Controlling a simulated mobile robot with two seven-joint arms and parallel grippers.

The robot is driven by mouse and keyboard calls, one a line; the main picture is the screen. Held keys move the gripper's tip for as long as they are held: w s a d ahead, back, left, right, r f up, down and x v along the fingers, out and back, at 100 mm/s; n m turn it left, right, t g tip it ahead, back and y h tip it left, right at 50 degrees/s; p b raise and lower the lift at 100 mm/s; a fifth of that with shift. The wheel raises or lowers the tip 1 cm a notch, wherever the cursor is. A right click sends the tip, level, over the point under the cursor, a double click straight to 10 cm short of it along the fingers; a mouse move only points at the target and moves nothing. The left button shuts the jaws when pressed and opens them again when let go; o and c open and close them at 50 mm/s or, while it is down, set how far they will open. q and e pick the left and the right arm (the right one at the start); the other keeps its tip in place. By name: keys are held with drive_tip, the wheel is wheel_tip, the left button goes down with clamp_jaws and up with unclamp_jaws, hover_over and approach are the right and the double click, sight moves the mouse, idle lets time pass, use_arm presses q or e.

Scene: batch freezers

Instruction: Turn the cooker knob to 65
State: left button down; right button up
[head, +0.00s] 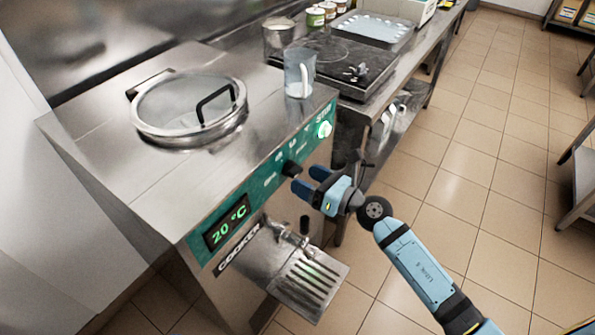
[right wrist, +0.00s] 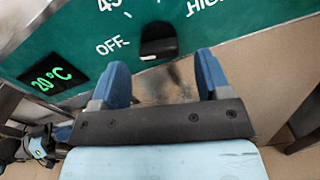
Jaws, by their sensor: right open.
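The cooker (head: 140,165) stands at the left with a green front panel. Its black knob (head: 291,169) sits on that panel; in the right wrist view the knob (right wrist: 158,42) has a white mark at its lower left, near the word OFF. The display (head: 228,224) reads 20 °C, and it also shows in the right wrist view (right wrist: 52,78). My right gripper (head: 306,180) is open and empty, just in front of the knob. In the right wrist view its blue fingers (right wrist: 164,80) lie below the knob, apart from it. My left gripper is not in view.
A tap (head: 300,232) and slotted drip tray (head: 308,285) stick out below the panel. A glass lid (head: 190,106) and clear jug (head: 299,75) are on top. A steel counter with a hob (head: 340,65) stands behind. The tiled floor at right is open.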

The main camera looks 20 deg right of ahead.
sight(297, 175)
drive_tip(key=shift+x, duration=1.7)
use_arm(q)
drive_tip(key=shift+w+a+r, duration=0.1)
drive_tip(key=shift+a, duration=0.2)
